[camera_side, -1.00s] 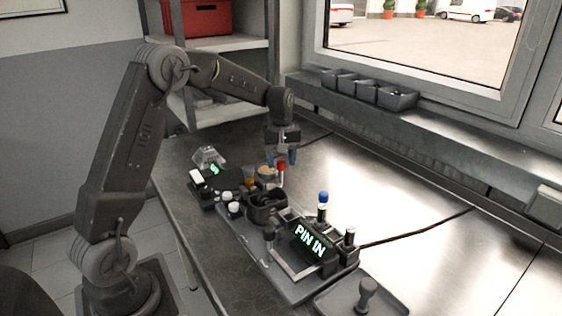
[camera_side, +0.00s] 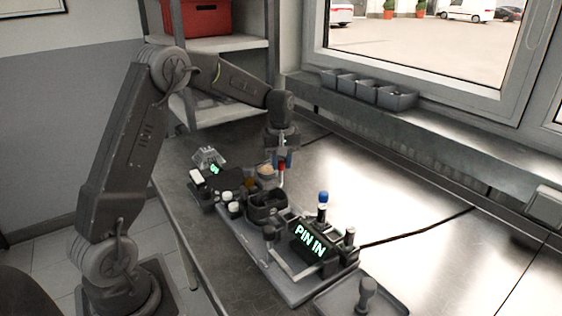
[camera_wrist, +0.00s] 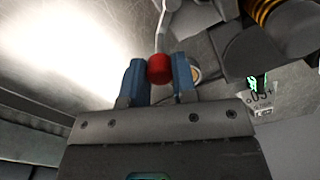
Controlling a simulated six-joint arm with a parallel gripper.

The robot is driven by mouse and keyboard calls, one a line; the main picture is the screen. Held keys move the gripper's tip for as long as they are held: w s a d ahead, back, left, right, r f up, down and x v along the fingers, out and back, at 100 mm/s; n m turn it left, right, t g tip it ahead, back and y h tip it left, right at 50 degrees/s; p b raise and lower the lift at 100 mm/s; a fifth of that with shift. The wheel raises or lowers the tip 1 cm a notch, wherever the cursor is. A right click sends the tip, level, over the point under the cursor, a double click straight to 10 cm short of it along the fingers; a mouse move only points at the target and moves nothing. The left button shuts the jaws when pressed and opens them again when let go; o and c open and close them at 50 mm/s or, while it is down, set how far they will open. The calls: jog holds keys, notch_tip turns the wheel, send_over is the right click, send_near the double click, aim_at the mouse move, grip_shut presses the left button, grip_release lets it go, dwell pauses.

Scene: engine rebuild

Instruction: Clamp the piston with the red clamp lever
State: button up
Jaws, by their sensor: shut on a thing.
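The red clamp lever has a red ball knob (camera_side: 281,167) on a pale bent rod. My gripper (camera_side: 281,161) is above the bench, pointing down, its blue fingers at the knob. In the wrist view the red knob (camera_wrist: 159,68) sits between the two blue fingertips of my gripper (camera_wrist: 160,75), which are shut on it. The lever's rod (camera_wrist: 160,30) runs up and away from it. A pale round part (camera_side: 266,170) sits just left of the lever; I cannot tell whether it is the piston.
A fixture with a lit "PIN IN" display (camera_side: 309,241) and a blue-topped post (camera_side: 323,198) stands to the right. Two white-capped parts (camera_side: 232,208) are left of a dark holder. A grey tray (camera_side: 335,303) is in front. The bench (camera_side: 400,200) at right is largely clear.

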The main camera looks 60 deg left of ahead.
jog(key=shift+d+m, duration=0.9)
jog(key=shift+m, duration=1.75)
jog(key=shift+d+m, duration=0.9)
jog(key=shift+m, duration=1.7)
jog(key=shift+d+m, duration=0.9)
jog(key=shift+m, duration=1.75)
jog(key=o, duration=0.9)
jog(key=shift+o, duration=0.2)
jog(key=shift+r, duration=0.1)
notch_tip(320, 180, up, 14)
